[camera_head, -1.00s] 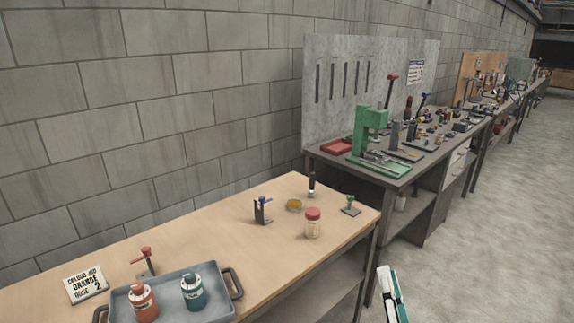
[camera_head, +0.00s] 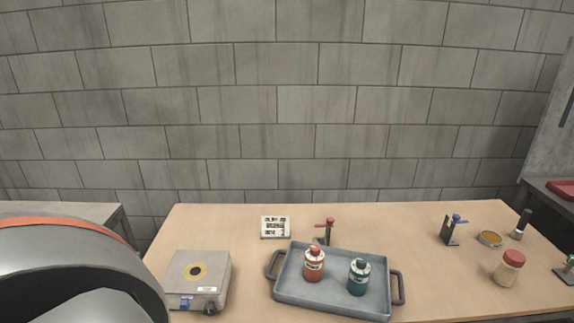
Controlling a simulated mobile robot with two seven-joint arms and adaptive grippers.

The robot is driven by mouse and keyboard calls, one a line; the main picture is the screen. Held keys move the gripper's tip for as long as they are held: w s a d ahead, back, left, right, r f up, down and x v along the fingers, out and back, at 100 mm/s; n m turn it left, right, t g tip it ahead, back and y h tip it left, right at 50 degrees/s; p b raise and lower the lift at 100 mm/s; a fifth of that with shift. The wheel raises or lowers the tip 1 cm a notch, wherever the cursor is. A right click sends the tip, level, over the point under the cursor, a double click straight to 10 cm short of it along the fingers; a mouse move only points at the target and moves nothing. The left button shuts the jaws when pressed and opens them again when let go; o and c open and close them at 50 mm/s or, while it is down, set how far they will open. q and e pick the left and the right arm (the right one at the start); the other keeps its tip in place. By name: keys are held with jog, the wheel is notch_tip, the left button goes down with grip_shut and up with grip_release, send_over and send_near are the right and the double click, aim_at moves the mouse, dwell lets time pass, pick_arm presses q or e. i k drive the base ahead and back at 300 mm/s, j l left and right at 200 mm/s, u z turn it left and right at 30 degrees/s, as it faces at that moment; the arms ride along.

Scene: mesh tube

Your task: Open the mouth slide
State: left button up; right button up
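A grey box (camera_head: 186,272) sits on the left part of the wooden bench. Neither of my grippers is in view.
The wooden bench (camera_head: 440,290) has a grey tray (camera_head: 330,300) holding an orange bottle (camera_head: 314,265) and a teal bottle (camera_head: 358,276). Behind are a sign (camera_head: 275,227) and a red-handled tool (camera_head: 327,229). A red-lidded jar (camera_head: 509,268) stands right. The lower left view is blocked.

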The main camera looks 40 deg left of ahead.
aim_at(184, 305)
jog(key=u, duration=2.05)
